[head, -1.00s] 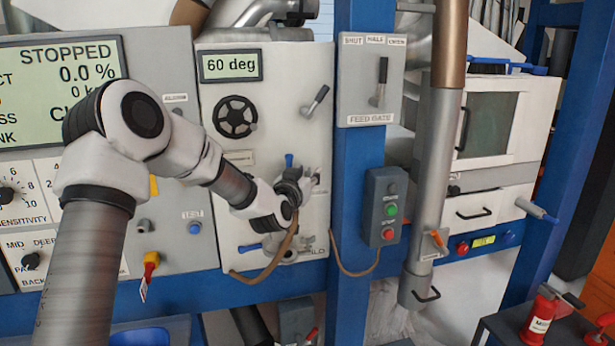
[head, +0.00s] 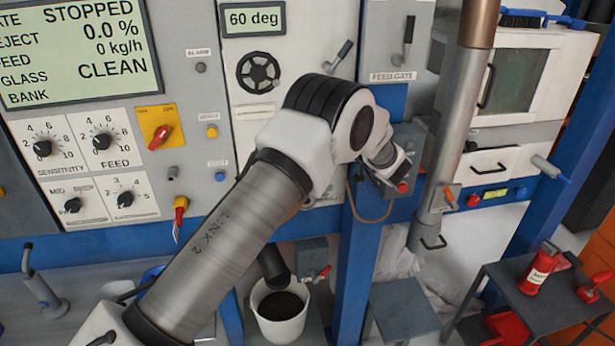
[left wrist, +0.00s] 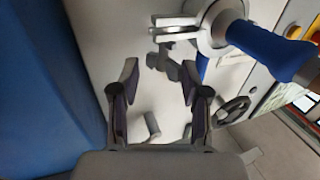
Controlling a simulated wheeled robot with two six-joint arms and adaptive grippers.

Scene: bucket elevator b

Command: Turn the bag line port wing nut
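My left arm crosses the head view from the bottom. Its gripper (head: 393,182) is in front of the push-button box (head: 415,150) on the blue post. The fingers are hard to make out there. In the left wrist view my left gripper (left wrist: 160,80) is open and empty. A small grey part (left wrist: 165,60), perhaps the wing nut, shows beyond and between the fingertips, apart from them. Beside it are a round pale metal fitting (left wrist: 212,28) and a large blue handle (left wrist: 268,48). In the head view my arm hides most of the port area. My right gripper is not in view.
The white panel carries a handwheel (head: 259,72) and a lever (head: 340,55). The blue post (left wrist: 40,90) is close on the left in the wrist view. A grey pipe (head: 450,150) stands right of the arm. A white bucket (head: 258,295) is below.

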